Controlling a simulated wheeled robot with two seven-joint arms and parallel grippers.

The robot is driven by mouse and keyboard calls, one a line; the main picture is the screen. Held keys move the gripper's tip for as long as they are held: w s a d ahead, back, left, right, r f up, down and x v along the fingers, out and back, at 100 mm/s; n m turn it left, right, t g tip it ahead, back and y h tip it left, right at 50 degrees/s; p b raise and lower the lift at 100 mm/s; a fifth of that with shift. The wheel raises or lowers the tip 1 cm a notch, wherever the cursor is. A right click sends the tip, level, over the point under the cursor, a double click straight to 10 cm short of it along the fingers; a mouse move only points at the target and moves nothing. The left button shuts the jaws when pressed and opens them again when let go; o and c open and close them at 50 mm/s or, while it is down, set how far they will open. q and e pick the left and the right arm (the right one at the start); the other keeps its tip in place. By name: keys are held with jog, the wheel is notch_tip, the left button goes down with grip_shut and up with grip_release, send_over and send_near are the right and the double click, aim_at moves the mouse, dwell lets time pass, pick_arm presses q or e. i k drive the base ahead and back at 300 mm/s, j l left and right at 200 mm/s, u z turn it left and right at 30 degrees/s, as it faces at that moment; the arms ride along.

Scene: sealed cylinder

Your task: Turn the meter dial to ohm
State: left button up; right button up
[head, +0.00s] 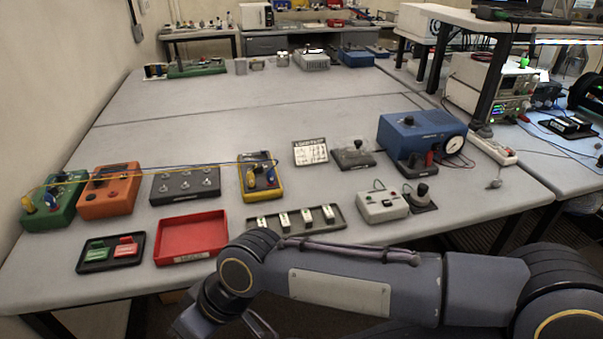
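I cannot tell for sure which box is the meter. An orange box (110,190) at the left has a dark panel on its top; its markings are too small to read. A yellow box (261,178) with a dark face carries yellow and blue plugs. A green box (53,203) at the far left also has plugs, and a thin yellow lead (165,166) runs from it across to the yellow box. No ohm mark is legible.
A red tray (191,238), a black tray with green and red blocks (110,252) and a switch strip (296,219) line the front. A grey switch box (184,185), a white box (381,206) and a blue unit with a round gauge (421,135) stand nearby.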

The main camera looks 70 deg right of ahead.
aim_at(259, 168)
jog(key=z, duration=2.05)
